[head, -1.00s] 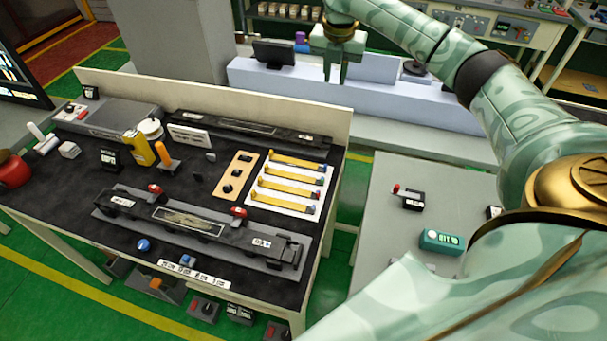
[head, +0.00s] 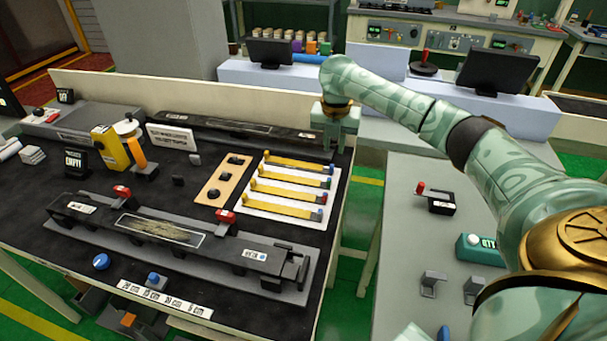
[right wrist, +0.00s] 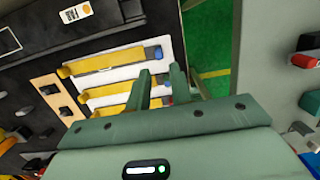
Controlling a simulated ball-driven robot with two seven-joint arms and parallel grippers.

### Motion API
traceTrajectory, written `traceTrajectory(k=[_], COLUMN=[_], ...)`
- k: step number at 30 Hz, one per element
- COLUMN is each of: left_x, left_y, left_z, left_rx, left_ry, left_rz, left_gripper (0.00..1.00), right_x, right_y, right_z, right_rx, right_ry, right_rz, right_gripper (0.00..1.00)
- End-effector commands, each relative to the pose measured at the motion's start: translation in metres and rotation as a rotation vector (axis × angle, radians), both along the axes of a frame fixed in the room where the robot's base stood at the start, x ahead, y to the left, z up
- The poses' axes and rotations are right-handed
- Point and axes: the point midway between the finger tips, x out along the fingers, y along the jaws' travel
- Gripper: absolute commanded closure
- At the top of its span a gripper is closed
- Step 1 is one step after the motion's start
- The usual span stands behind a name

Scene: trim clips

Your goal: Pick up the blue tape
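Several yellow strips lie in a row on a white card on the black workbench, each with a coloured right end. The farthest strip (head: 295,163) has an end that looks blue; it also shows in the right wrist view (right wrist: 105,58). Another end nearer the front also looks bluish, so I cannot tell for sure which is the blue tape. My right gripper (head: 335,147) is above the far right corner of the bench, beyond and slightly right of the card. Its fingers (right wrist: 161,76) are apart with nothing between them. My left gripper is not in view.
A tan board (head: 213,192) with black knobs lies left of the card. A long black fixture (head: 170,231) with red clamps is in front. A yellow dispenser (head: 111,147) stands at left. A floor gap separates the bench from the grey table (head: 400,237) at right.

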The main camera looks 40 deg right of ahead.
Motion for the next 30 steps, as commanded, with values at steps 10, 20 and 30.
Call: traceTrajectory(k=[10, 20, 30], left_x=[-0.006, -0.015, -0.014], left_y=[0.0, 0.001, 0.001], left_z=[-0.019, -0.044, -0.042], left_rx=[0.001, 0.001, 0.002], left_ry=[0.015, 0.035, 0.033], left_rz=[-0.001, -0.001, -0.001], left_gripper=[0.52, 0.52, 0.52], right_x=[0.004, 0.008, 0.008], right_y=[-0.003, -0.006, -0.006], right_z=[-0.036, -0.079, -0.076], right_rx=[0.001, -0.002, -0.003], right_ry=[0.001, 0.001, -0.001], right_rz=[0.0, 0.001, 0.001], right_gripper=[0.78, 0.78, 1.0])
